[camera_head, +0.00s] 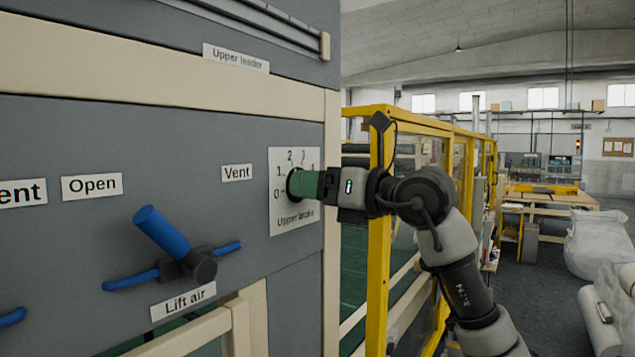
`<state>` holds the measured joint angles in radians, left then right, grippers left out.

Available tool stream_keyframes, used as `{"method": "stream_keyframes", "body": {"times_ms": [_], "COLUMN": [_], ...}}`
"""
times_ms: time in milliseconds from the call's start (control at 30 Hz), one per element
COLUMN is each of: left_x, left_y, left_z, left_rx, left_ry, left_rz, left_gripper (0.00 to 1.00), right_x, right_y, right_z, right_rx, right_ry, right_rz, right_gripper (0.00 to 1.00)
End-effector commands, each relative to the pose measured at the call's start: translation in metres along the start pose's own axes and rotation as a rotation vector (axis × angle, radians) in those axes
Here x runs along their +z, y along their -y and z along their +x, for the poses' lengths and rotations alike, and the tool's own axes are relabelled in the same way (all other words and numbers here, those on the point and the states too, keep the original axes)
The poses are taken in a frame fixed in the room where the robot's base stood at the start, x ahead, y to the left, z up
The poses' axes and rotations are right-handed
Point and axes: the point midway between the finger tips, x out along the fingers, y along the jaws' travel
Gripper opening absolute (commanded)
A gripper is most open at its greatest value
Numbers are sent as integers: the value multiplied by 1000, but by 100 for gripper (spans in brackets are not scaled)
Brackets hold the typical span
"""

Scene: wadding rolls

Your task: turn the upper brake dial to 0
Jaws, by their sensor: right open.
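The upper brake dial (292,184) is a dark round knob on a white scale plate (283,220) on the grey panel. The plate reads "Upper brake", with 0, 1, 2 and 3 visible around the knob and another mark at right. My right gripper (302,184) comes in from the right, with its green-sided fingers at the knob. It is open; I cannot tell whether the fingers touch the knob. They hide most of it, and its pointer cannot be made out. My left gripper is not in view.
Left of the dial, a blue-handled Lift air valve (160,233) sticks out from the panel below "Open" and "Vent" labels. A yellow guard frame (378,240) stands just behind my right wrist.

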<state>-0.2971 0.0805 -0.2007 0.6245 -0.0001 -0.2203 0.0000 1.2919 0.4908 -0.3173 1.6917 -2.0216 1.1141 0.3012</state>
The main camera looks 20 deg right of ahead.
Motion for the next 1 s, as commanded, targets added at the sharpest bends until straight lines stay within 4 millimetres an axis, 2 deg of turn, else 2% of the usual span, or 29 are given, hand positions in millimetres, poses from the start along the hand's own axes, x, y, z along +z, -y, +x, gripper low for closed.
{"method": "stream_keyframes", "body": {"times_ms": [167, 400, 500, 767, 1000], "left_x": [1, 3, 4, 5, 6], "left_y": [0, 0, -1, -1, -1], "left_z": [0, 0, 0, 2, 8], "left_rx": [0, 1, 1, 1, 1], "left_ry": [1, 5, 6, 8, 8], "left_rz": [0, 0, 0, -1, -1], "left_gripper": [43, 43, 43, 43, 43], "right_x": [-1, 0, 0, -1, -1], "right_y": [0, 0, 0, 1, 2], "right_z": [0, 0, 0, 0, -1], "right_rx": [0, 0, 0, -2, -5], "right_ry": [0, 0, 0, -2, -7], "right_rz": [0, 1, 1, -29, -155], "right_gripper": [68, 31, 19, 19, 19]}}
